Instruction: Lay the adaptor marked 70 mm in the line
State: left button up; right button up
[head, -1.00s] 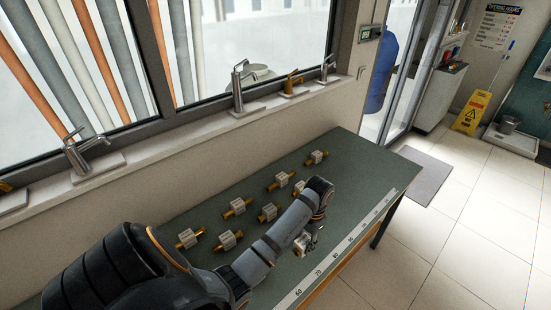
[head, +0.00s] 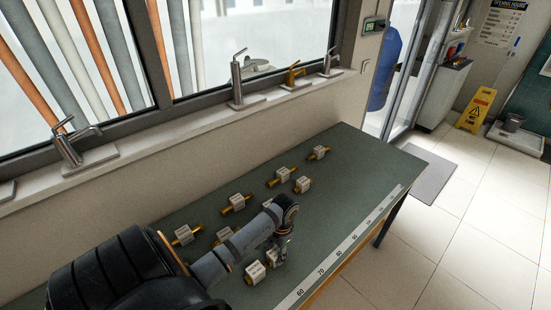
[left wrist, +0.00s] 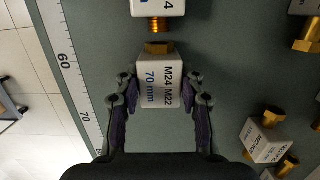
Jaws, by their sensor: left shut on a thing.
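The adaptor marked 70 mm (left wrist: 156,82) is a white block with M24 M22 print and a brass end. My left gripper (left wrist: 160,98) is shut on it, one finger on each side; in the head view the left gripper (head: 283,250) is over the table near the ruler. Another white adaptor (left wrist: 158,8) with a brass threaded end lies just beyond the held one, lined up with it; a small gap seems to show between them. In the head view this one (head: 255,272) is near the 60 mark. I cannot tell whether the held adaptor touches the table. My right gripper is not in view.
A ruler strip (head: 342,250) runs along the green table's (head: 350,160) front edge. Several loose adaptors (head: 280,177) lie toward the back and left; some (left wrist: 265,140) are right of the gripper in the wrist view. The table's right part is clear.

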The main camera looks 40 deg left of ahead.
aim_at(278, 249)
pick_arm(q)
jog(key=o, duration=1.2)
jog(key=shift+f, duration=0.1)
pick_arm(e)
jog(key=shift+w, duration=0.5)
pick_arm(q)
jog(key=r, duration=0.2)
jog(key=w+r+b, duration=0.1)
jog(key=r, duration=0.4)
jog(key=shift+w+r+b, duration=0.15)
jog(key=shift+r+b, duration=0.15)
jog(key=shift+b, duration=0.05)
jog(key=r+p, duration=0.4)
jog(key=p, duration=0.1)
jog(key=shift+w+d+r, duration=0.1)
jog(key=shift+w+r, duration=0.1)
jog(key=shift+r, duration=0.1)
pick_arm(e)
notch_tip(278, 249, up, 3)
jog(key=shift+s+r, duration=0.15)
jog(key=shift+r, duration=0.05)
pick_arm(q)
jog(key=shift+w, duration=0.1)
